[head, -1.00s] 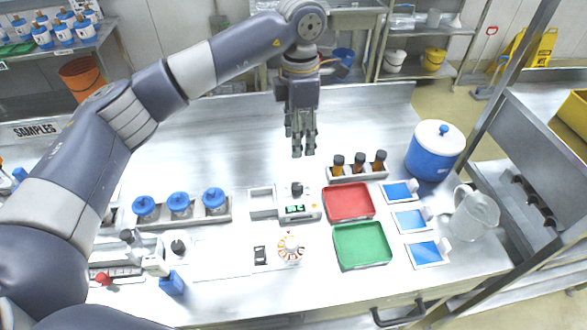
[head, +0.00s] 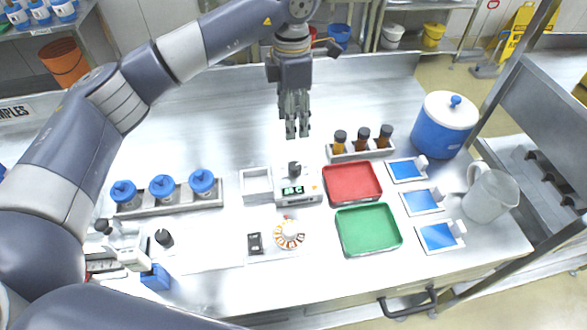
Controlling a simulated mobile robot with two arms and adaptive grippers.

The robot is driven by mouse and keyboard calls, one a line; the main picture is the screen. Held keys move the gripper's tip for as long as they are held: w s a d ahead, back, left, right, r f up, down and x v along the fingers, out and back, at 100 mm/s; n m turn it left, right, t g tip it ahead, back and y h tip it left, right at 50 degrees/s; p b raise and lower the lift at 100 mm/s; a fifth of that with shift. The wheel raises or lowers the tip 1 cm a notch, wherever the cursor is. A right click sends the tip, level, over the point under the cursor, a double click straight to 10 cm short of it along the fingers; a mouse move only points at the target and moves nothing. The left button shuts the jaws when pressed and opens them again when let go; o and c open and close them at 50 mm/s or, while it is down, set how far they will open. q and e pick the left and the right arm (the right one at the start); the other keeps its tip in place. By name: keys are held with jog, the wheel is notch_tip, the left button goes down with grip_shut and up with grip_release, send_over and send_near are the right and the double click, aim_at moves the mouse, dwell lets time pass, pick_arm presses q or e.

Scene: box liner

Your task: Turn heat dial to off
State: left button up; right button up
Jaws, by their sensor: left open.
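The heat dial (head: 290,234) is a round white knob with an orange and red marked ring, on a flat white panel at the front middle of the bench. A small dark rocker switch (head: 255,243) sits on the same panel, left of the dial. My left gripper (head: 297,131) points down above the back of the bench, well behind the dial. Its fingers are slightly apart and empty. My right gripper is not in view.
A small device with a green display (head: 296,190) and dark knob stands between gripper and dial. A red tray (head: 352,184) and green tray (head: 368,230) lie to the right. Blue-capped jars (head: 162,188) stand left. Brown bottles (head: 362,141) stand in a rack.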

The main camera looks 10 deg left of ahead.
aim_at(294, 165)
pick_arm(q)
jog(key=f, duration=0.8)
jog(key=f+p, duration=0.1)
jog(key=f, duration=0.3)
jog(key=shift+s+d+f, duration=0.1)
jog(key=shift+s+f, duration=0.15)
jog(key=shift+f, duration=0.7)
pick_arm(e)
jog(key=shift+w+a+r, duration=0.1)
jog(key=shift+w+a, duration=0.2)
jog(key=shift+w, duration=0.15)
pick_arm(q)
jog(key=c, duration=1)
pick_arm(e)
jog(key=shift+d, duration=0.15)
